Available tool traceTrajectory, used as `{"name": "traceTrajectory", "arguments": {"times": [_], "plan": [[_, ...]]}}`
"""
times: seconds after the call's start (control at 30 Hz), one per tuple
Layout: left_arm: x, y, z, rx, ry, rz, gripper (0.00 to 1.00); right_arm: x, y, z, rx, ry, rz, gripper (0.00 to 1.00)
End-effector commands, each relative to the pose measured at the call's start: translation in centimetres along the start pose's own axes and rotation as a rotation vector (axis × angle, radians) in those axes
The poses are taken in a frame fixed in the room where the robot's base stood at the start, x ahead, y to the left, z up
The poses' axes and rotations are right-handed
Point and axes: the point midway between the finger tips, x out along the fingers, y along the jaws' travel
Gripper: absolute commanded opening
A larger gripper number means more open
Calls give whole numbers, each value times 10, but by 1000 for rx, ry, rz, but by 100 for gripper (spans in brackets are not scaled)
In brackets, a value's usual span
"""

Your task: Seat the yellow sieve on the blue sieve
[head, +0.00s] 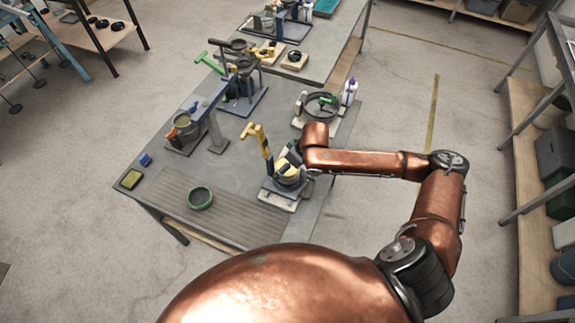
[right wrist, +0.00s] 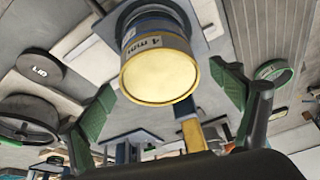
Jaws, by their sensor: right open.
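The yellow sieve (right wrist: 158,74) shows large in the right wrist view, its round yellow rim toward the camera and a "4 mm" label on its wall. The blue sieve (right wrist: 148,22) shows directly behind it, in line with it. Whether the yellow sieve is fully seated is hard to tell. In the head view the yellow sieve (head: 287,170) is partly covered by my right gripper (head: 294,160). My right gripper (right wrist: 163,84) is open, its green-padded fingers to either side of the yellow sieve, apart from it. My left gripper is not in view.
A lever stand with a yellow handle (head: 255,131) stands beside the sieves. A green ring (head: 200,198) lies on the ribbed mat (head: 238,218). A round lid (right wrist: 40,68) lies nearby. Other lever stands (head: 186,125) and a white bottle (head: 349,91) stand farther back. The table's middle has bare room.

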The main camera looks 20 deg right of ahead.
Motion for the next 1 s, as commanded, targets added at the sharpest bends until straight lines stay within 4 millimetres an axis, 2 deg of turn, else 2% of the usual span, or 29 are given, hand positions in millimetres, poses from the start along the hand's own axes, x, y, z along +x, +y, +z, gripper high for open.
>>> {"name": "traceTrajectory", "arguments": {"times": [0.4,0.53,0.7,1.0], "plan": [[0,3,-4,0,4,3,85,-80,1,-1,-3,4,4,86],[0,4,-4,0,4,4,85,-100,1,0,-1,2,3,86],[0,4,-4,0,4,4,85,-113,0,0,-1,1,2,86],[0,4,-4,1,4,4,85,-116,0,0,0,1,1,86]]}}
